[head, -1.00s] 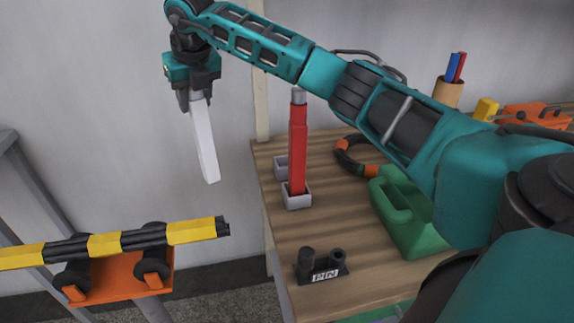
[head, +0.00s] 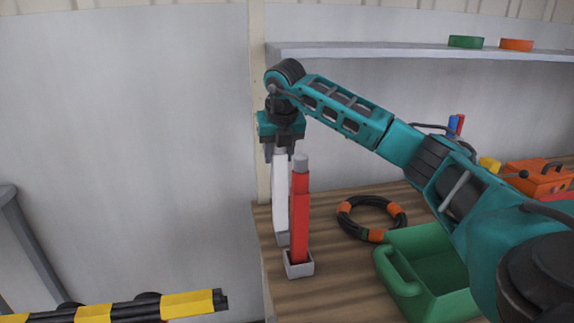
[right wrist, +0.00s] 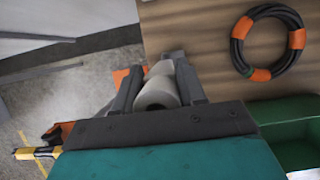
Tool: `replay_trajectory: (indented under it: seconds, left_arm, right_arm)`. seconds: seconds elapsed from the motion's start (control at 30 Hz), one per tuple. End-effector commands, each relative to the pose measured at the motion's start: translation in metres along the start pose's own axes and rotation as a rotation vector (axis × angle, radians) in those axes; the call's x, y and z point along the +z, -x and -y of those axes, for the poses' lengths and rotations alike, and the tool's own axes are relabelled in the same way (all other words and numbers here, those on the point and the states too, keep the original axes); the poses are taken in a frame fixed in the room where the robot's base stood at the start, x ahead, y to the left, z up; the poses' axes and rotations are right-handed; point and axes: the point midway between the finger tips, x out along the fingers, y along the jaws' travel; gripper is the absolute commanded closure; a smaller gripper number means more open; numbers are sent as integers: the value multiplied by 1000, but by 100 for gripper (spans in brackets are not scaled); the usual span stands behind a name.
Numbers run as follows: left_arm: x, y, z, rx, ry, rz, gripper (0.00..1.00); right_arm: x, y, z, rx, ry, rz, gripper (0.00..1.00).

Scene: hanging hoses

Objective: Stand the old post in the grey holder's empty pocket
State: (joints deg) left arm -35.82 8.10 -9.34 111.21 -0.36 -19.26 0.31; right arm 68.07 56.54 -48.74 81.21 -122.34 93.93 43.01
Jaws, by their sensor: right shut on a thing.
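The old post, pale white and long (head: 280,195), hangs upright from my right gripper (head: 280,153) in the head view. The gripper is shut on its upper end; the post's round grey end also shows between the fingers in the right wrist view (right wrist: 158,92). The grey holder (head: 299,267) stands at the table's left edge. A red post (head: 300,215) stands upright in its front pocket. The white post's lower end meets the rear pocket (head: 283,239) in the picture, partly hidden behind the red post. I cannot tell whether it is inside. My left gripper is out of view.
A black and orange hose ring (head: 371,217) and an open green container (head: 440,262) lie to the right on the table. A shelf (head: 400,52) runs above. A yellow-black bar (head: 120,310) is at lower left.

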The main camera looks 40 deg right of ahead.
Motion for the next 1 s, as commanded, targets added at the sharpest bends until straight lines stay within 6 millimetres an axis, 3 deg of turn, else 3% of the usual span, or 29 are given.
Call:
replay_trajectory:
  seconds: [0.2, 0.33, 0.6, 0.93, 0.97, 1.0]
  left_arm:
    - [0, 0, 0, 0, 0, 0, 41]
    - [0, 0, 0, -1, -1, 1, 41]
    - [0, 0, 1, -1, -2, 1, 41]
    - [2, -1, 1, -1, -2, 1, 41]
    - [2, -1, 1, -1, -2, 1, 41]
    - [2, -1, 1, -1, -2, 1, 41]
  right_arm:
    - [0, 0, 20, 2, 2, 1, 100]
    - [-2, -3, 21, 1, 3, 0, 100]
    - [-14, -32, 20, 2, 3, 0, 100]
    - [-15, -36, 20, 2, 2, 1, 100]
    - [-15, -35, 20, 2, 2, 0, 58]
    - [-15, -35, 20, 2, 2, 0, 54]
